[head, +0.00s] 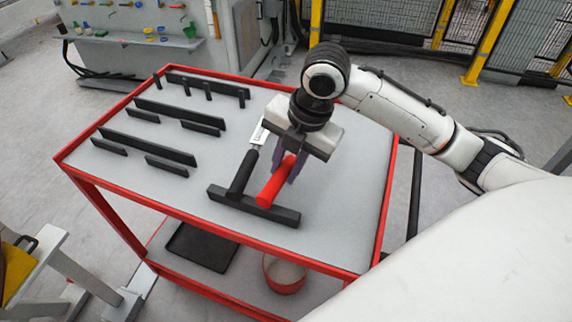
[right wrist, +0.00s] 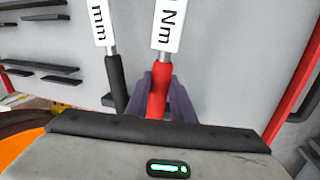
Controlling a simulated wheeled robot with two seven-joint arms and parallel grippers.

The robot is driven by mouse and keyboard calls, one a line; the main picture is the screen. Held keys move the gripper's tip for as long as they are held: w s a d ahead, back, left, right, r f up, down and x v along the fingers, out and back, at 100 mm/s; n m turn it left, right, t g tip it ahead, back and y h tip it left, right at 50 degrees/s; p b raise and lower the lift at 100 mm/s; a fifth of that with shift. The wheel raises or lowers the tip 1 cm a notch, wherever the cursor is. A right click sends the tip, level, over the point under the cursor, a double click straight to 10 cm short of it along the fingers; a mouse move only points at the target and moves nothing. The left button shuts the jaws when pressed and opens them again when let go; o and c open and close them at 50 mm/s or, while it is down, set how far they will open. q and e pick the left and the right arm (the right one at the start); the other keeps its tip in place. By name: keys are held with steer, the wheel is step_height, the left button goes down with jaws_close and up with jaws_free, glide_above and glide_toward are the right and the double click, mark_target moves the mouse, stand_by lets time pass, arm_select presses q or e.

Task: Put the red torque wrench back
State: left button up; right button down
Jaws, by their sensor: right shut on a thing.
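The red torque wrench (head: 272,186) has a red handle, and its white label reading "Nm" shows in the right wrist view (right wrist: 169,25). My right gripper (head: 290,170) is shut on the red handle, with its purple fingers on either side of it (right wrist: 160,98). The wrench lies over the cart top, its handle end at a long black rest bar (head: 230,199). I cannot tell whether it touches the bar. Part of the wrench is hidden under the gripper and wrist in the head view. My left gripper is not in view.
A black-handled tool (head: 242,172) with a white label lies just left of the red wrench. Several black bars and pegs stand on the left of the red-framed cart (head: 325,225). A red bin (head: 284,275) and a dark tray (head: 200,247) are on the lower shelf.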

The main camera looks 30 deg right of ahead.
steer(key=shift+f, duration=0.55)
steer(key=c, duration=1.4)
jaws_free()
steer(key=shift+c, duration=0.2)
steer(key=shift+f, duration=0.1)
steer(key=p+v, duration=0.1)
steer(key=v, duration=0.9)
steer(key=shift+r, duration=0.2)
steer(key=shift+s, duration=0.1)
